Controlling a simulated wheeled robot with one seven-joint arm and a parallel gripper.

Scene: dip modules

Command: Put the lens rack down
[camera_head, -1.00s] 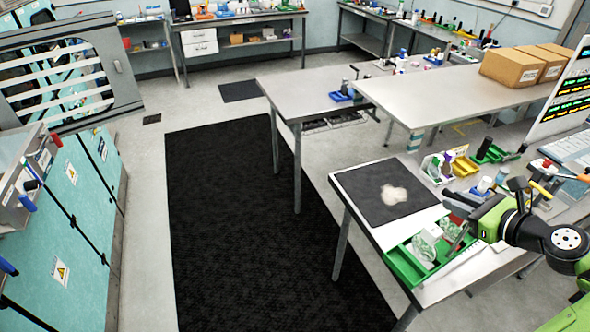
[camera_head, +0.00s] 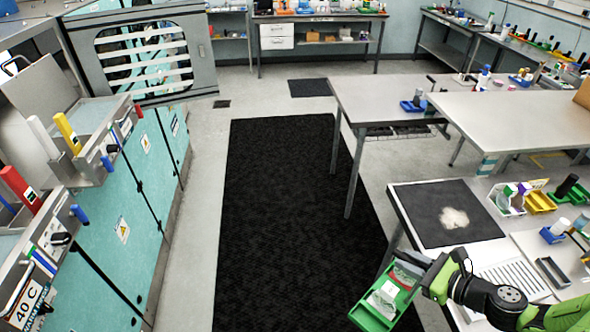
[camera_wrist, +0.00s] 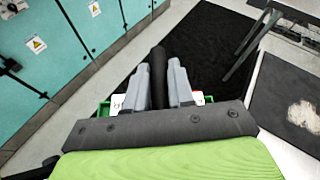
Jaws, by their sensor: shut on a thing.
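The lens rack (camera_head: 368,318) is a green tray with pale, clear pieces standing in it. My gripper (camera_head: 424,268) is shut on its dark upright handle, which also shows between the fingers in the wrist view (camera_wrist: 158,78). The rack hangs off the left edge of the near bench, over the black mat side, and looks tilted in the head view. In the wrist view my fingers hide most of the rack; only bits of its green rim (camera_wrist: 104,108) show at the sides.
The near bench carries a dark pad (camera_head: 430,205) with a pale patch, a yellow bin (camera_head: 540,202) and a white slotted tray (camera_head: 513,277). A black floor mat (camera_head: 290,200) fills the aisle. Teal cabinets (camera_head: 120,225) with colored-handled baths line the left.

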